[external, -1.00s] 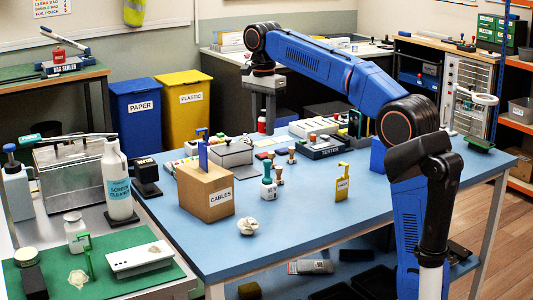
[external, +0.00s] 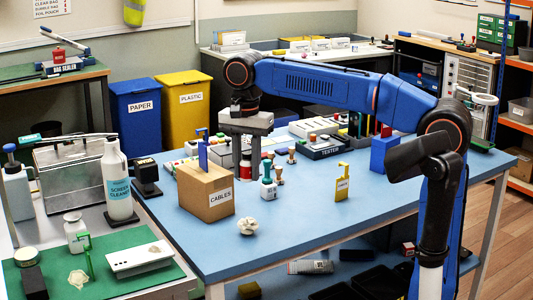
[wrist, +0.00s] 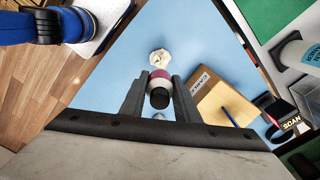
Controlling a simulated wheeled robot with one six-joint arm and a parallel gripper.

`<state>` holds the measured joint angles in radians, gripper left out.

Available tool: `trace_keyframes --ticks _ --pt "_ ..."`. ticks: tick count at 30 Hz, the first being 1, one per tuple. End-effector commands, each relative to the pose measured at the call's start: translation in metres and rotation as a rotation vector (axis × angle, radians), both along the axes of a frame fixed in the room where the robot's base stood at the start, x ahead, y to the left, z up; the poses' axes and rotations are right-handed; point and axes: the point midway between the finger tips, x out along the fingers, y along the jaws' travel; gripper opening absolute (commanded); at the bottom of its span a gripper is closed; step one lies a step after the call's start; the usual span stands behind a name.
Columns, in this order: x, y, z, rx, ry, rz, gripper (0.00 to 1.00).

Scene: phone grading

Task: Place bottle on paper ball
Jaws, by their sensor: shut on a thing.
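My gripper (external: 245,172) is shut on a small bottle (external: 246,163) with a red band and white body, held upright above the table behind the cables box. In the wrist view the bottle (wrist: 159,86) shows its dark cap and pink-red band between my two fingers (wrist: 161,80). The crumpled white paper ball (external: 247,226) lies on the blue table, in front of and below my gripper in the external view. It also shows in the wrist view (wrist: 159,58), just beyond the bottle and apart from it.
Stamps (external: 268,187) and a yellow tag holder (external: 342,184) stand to the right. The blue tabletop (external: 300,225) around the ball is clear.

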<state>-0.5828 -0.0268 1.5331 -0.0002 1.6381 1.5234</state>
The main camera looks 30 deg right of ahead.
Motion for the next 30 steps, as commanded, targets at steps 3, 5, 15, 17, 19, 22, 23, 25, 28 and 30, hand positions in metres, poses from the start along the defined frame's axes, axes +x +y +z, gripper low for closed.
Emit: trace_keyframes --ticks 3,5,15,17,19,22,23,25,28,30 --pt "0.000 0.000 -0.013 -0.001 0.001 0.000 0.07" --pt "0.000 0.000 -0.021 -0.001 0.001 -0.001 0.07" --pt "0.000 0.000 -0.066 0.001 -0.001 -0.001 0.07" --pt "0.000 0.000 -0.069 0.001 -0.001 -0.001 0.07" --pt "0.000 0.000 -0.073 0.000 0.000 -0.001 0.07" --pt "0.000 0.000 -0.083 0.000 0.000 -0.001 0.07" --pt "0.000 -0.001 -0.087 -0.001 0.001 -0.001 0.07" --pt "0.000 0.000 -0.097 -0.001 0.001 -0.001 0.07" --pt "0.000 0.000 -0.108 0.000 0.000 -0.001 0.07" --pt "0.001 0.000 -0.110 0.001 -0.002 -0.001 0.07"
